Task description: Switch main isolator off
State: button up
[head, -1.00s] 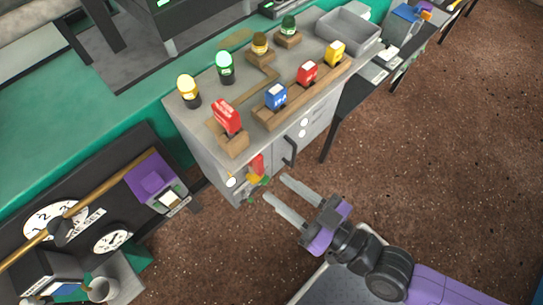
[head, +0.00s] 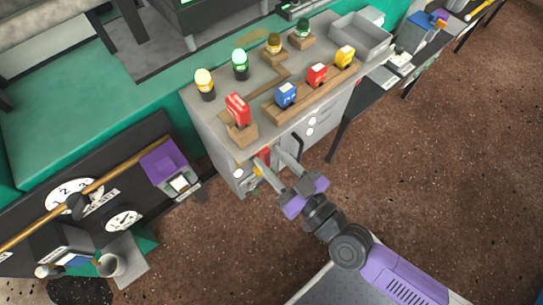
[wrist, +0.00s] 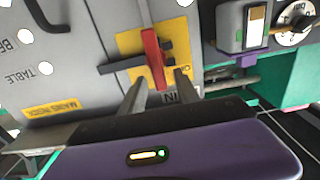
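The main isolator is a red handle (wrist: 152,60) with a dark crossbar on a yellow plate (wrist: 130,42), set in the grey cabinet front. In the wrist view the handle's long axis runs nearly up and down the picture, across the crossbar. In the head view the red handle (head: 264,155) is partly hidden by my gripper (head: 268,160). My gripper (wrist: 160,78) is open, with one finger on each side of the handle's lower end in the wrist view. A gap shows on both sides; I see no contact.
The grey cabinet (head: 212,124) carries coloured lamps and a wooden rack of red, blue and yellow blocks. A dark pull handle (wrist: 48,18) sits beside the isolator. A purple-topped box (head: 165,168) stands left of the cabinet. The brown floor (head: 440,200) at right is clear.

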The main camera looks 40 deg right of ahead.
jog(key=shift+w, duration=0.3)
grip_shut()
dwell(1.3)
